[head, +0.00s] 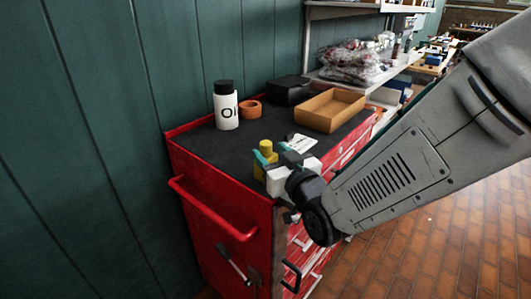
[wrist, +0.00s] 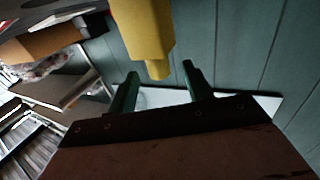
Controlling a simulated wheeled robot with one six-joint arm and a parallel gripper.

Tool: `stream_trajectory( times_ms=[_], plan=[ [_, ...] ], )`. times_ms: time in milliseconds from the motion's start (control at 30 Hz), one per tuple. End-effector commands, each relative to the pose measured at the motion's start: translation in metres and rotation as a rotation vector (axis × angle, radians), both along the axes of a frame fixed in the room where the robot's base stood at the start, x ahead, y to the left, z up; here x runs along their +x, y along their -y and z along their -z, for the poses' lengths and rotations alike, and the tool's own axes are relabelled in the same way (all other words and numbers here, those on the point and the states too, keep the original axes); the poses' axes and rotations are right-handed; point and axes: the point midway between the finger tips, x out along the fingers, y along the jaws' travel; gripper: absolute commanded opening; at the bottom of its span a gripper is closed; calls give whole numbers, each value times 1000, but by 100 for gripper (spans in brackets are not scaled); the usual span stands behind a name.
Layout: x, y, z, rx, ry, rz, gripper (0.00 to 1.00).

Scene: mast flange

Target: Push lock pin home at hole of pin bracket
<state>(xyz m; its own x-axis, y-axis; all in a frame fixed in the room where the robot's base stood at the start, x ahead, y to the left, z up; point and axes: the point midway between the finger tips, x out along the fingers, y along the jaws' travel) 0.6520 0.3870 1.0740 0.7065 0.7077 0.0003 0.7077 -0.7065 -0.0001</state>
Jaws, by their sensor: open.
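A yellow stepped part (head: 266,146) stands at the near edge of the tool cart's top. It has a wide body and a narrower end. It shows large at the top of the wrist view (wrist: 144,28). I cannot tell whether it is the lock pin or part of the pin bracket. My gripper (head: 273,155) has teal fingers and is open beside the yellow part. In the wrist view, the fingers of my gripper (wrist: 160,72) are spread apart, with the part's narrow end appearing between and beyond their tips. No hole is clearly visible. My wrist hides part of this area.
The red tool cart (head: 222,187) has a black top (head: 205,148). A white bottle (head: 227,108), an orange ring (head: 250,109), a black box (head: 289,90) and a cardboard tray (head: 330,110) stand on it. A green wall (head: 90,130) is close on the left.

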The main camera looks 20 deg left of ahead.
Motion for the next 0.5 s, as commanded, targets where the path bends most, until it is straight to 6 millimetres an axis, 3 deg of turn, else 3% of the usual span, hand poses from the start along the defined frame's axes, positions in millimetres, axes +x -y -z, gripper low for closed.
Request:
stream_trajectory(
  times_ms=[200, 500],
  plan=[
    [23, -22, 1, 0, 0, 1, 51],
    [28, -26, 1, 0, 0, 1, 51]
  ],
)
